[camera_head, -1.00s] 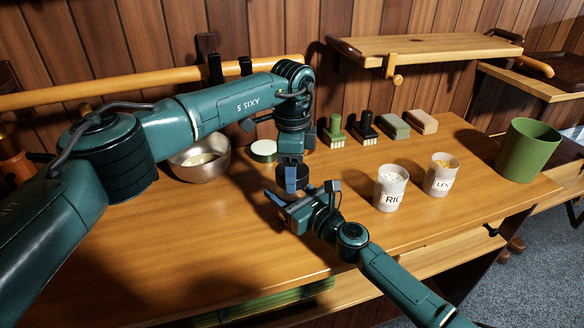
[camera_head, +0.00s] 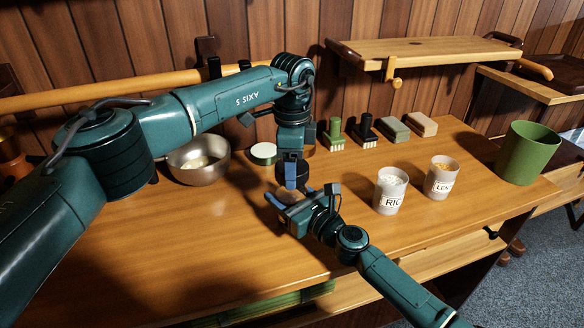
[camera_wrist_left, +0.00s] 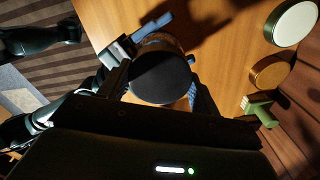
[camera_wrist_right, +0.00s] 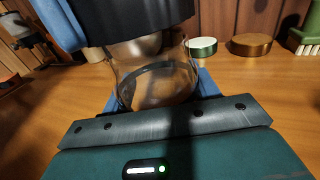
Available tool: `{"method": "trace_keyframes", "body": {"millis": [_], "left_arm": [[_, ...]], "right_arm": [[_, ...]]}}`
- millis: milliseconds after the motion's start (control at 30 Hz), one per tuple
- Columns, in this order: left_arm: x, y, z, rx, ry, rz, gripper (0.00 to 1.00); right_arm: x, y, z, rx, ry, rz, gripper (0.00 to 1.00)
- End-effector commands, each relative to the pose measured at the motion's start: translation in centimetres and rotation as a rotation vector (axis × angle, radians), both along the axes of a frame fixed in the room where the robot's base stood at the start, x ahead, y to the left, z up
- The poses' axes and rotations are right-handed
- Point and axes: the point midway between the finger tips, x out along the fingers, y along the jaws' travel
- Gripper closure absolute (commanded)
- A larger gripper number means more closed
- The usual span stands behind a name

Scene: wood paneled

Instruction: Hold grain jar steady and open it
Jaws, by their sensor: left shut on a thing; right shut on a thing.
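The grain jar is a clear glass vessel (camera_wrist_right: 155,78) with a wide black lid (camera_wrist_left: 160,78). It is in front of me, and in the head view it is mostly hidden behind my grippers. My left gripper (camera_head: 291,178) comes down from above and is shut on the lid, which also shows in the right wrist view (camera_wrist_right: 140,20). My right gripper (camera_head: 300,205) comes in from the front right and is shut around the glass body, with blue fingers on both sides. I cannot tell whether there is a gap between lid and glass.
A metal bowl (camera_head: 199,160) stands left and a green-and-white lidded tin (camera_head: 263,153) behind. A rice jar (camera_head: 390,190), a lentil jar (camera_head: 441,177) and a green bin (camera_head: 527,152) stand right. Brushes (camera_head: 335,133) and blocks (camera_head: 394,129) line the back. The left table front (camera_head: 150,260) is clear.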

Motion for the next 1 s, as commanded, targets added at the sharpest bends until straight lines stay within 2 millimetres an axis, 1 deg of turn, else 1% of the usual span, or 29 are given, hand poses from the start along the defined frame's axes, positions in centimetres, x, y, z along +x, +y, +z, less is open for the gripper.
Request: {"method": "trace_keyframes", "body": {"millis": [100,500,567,800,900,1000], "left_arm": [[0.0,0.0,0.4,-0.001,-0.001,0.0,0.64],[0.0,0.0,0.7,-0.001,-0.001,0.0,0.64],[0.0,0.0,1.1,-0.001,-0.002,0.0,0.64],[0.0,0.0,4.0,-0.001,-0.002,0.0,0.64],[0.0,0.0,4.5,-0.001,-0.001,-0.001,0.64],[0.0,0.0,4.5,-0.001,0.0,-0.001,0.64]], "right_arm": [[0.0,0.0,-0.1,-0.001,0.001,0.0,1.0],[0.0,0.0,-0.1,-0.001,0.001,0.0,1.0],[0.0,0.0,-0.1,-0.001,0.001,0.0,1.0],[0.0,0.0,-0.1,-0.001,0.001,0.0,1.0],[0.0,0.0,-0.1,-0.001,0.001,0.0,1.0],[0.0,0.0,-0.1,-0.001,0.0,0.0,1.0]]}}
